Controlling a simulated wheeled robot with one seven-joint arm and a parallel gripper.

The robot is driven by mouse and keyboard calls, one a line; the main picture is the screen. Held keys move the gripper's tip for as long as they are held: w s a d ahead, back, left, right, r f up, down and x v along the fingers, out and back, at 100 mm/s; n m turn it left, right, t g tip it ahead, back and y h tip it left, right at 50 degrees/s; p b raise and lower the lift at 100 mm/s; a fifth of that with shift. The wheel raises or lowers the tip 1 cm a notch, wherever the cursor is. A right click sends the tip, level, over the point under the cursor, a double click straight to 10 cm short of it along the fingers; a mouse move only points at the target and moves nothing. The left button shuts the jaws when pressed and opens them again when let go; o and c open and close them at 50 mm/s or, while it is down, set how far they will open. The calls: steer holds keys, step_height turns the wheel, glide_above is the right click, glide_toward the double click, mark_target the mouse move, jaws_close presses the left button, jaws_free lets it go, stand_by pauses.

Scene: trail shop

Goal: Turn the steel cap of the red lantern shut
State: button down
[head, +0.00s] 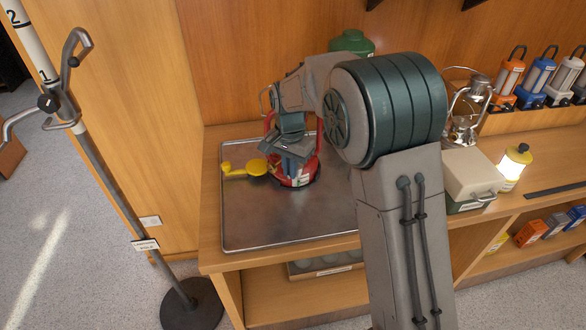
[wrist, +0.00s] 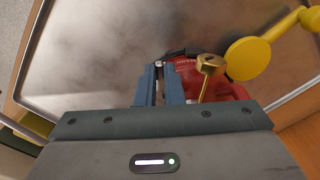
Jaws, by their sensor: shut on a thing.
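The red lantern (head: 306,173) stands on the metal tray (head: 250,225), largely hidden behind my gripper (head: 293,166) in the head view. In the wrist view, part of its red body (wrist: 188,74) with pale lettering shows beyond my fingers. My gripper's two blue fingers (wrist: 160,85) are close together at the lantern's side, shut on what seems to be the steel cap. The cap itself is hidden by the fingers, so its turn cannot be seen. A brass knob on a stem (wrist: 209,65) rises just right of the fingers.
A yellow disc with an arm (head: 256,167) lies beside the lantern, and shows in the wrist view (wrist: 248,58). A green container (head: 352,42) stands behind. The tray's front is clear.

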steer(key=shift+w+a+m, duration=0.1)
steer(key=shift+a+m, duration=0.1)
steer(key=shift+m, duration=0.3)
steer(key=c, duration=1.5)
jaws_free()
steer(key=shift+c, duration=0.2)
steer(key=shift+r, duration=0.15)
step_height(320, 180, up, 14)
steer(key=b, duration=0.1)
steer(key=shift+f, duration=0.2)
steer(key=s+d+r+n+t, duration=0.1)
steer(key=s+d+n+t, duration=0.15)
steer(key=s+d, duration=1)
steer(key=s+d+f+n, duration=0.2)
steer(key=s+d+f, duration=0.1)
steer(key=s, duration=0.3)
steer(key=s+d+f+n, duration=0.2)
steer(key=s+d+f, duration=0.1)
steer(key=s+d, duration=0.3)
steer(key=shift+s+f+t, duration=0.3)
steer(key=shift+s+t, duration=0.05)
steer(key=shift+s, duration=0.05)
